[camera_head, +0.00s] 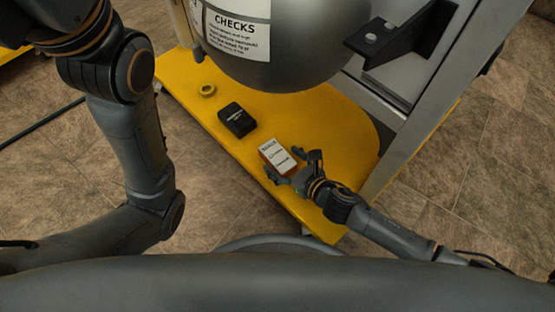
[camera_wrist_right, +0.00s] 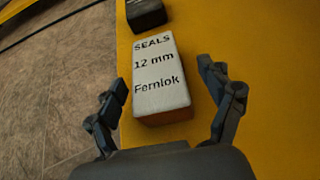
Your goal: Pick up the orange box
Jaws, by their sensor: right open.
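The orange box (camera_head: 277,156) stands on the yellow platform, with a white top that carries dark print. In the right wrist view the box (camera_wrist_right: 160,80) reads "SEALS 12 mm Femlok" on top, with its orange-brown side just showing at the near end. My right gripper (camera_head: 293,170) is open at the near end of the box. In the right wrist view its two fingers (camera_wrist_right: 164,100) are spread to either side of the box's near part, with gaps between them and the box. My left arm shows at the left, but its gripper is out of view.
A black box (camera_head: 237,120) lies on the yellow platform (camera_head: 325,130) beyond the orange box, and a yellow ring (camera_head: 207,90) lies farther off. A large grey cylinder (camera_head: 290,45) labelled "CHECKS" hangs above the platform. A grey metal post (camera_head: 420,105) stands at the right.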

